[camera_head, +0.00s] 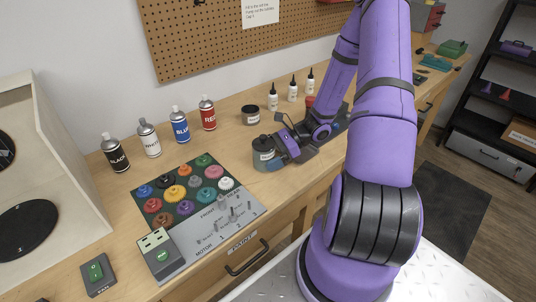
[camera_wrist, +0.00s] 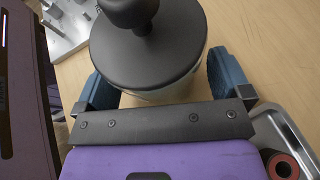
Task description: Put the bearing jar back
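A jar with a black lid and a round knob (camera_head: 264,157) stands on the workbench near its front edge. I cannot tell for sure that it is the bearing jar. In the wrist view its black lid (camera_wrist: 150,55) fills the upper middle. My gripper (camera_head: 276,157) is at this jar, and in the wrist view its blue fingers (camera_wrist: 163,82) lie on either side of it. Whether both fingers press on the jar is not clear. The lid hides part of the left finger and most of the jar's body. A second jar with a dark lid (camera_head: 250,115) stands farther back.
Spray cans (camera_head: 181,127) stand along the wall at the left. White bottles (camera_head: 293,88) stand behind my gripper. A metal tray (camera_wrist: 285,140) is close at the wrist view's right.

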